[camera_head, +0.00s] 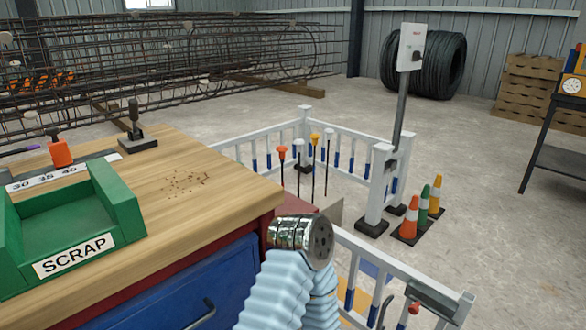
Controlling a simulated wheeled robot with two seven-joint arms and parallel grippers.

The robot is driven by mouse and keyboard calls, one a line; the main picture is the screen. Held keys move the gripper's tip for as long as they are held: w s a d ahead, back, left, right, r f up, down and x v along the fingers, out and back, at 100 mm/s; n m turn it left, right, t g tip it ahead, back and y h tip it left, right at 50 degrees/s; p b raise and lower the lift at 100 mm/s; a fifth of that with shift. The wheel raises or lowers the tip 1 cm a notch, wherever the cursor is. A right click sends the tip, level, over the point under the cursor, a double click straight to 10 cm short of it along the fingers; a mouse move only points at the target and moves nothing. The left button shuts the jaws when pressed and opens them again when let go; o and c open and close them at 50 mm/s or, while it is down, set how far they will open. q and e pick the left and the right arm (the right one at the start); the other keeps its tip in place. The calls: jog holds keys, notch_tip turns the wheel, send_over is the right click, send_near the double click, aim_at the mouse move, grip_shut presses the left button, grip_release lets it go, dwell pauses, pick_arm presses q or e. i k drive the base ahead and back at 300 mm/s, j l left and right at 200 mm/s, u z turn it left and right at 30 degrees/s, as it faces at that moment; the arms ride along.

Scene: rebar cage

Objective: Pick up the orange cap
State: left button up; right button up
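An orange-red mushroom-shaped cap (282,151) sits on top of a thin upright bar beyond the right end of the workbench. A yellow-orange cap (315,138) tops another bar to its right, so two caps are close in colour. White caps (299,143) top neighbouring bars. Part of one of my arms, with a ribbed pale-blue sleeve and a metal joint, rises at the bottom centre, in front of the bars. No gripper fingers show in this view.
The wooden workbench (225,190) holds a green SCRAP tray (125,205), an orange item (60,152) and a dark upright tool (135,125). White railings (345,160) surround the bars. Traffic cones (410,219) stand at right. Open concrete floor lies beyond.

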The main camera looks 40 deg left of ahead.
aim_at(281, 149)
jog(key=i+l+z, duration=0.2)
jog(key=l, duration=0.25)
jog(key=i+l+z, duration=0.15)
jog(key=l, duration=0.25)
jog(key=i+l+z, duration=0.15)
jog(key=i+l, duration=0.25)
jog(key=i, duration=0.15)
jog(key=i+l+z, duration=0.15)
jog(key=i+l, duration=0.2)
jog(key=i, duration=0.25)
jog(key=i+j+u, duration=0.15)
jog(key=i+u, duration=0.3)
jog(key=i+l+u, duration=0.1)
jog(key=i+u, duration=0.35)
jog(key=i+l+u, duration=0.25)
jog(key=i+u, duration=0.25)
jog(key=i+j+u, duration=0.2)
jog(key=i+u, duration=0.3)
jog(key=i+j+u, duration=0.1)
jog(key=i+u, duration=0.2)
jog(key=u, duration=0.2)
jog(key=i+l+u, duration=0.1)
jog(key=i+u, duration=0.25)
jog(key=u, duration=0.15)
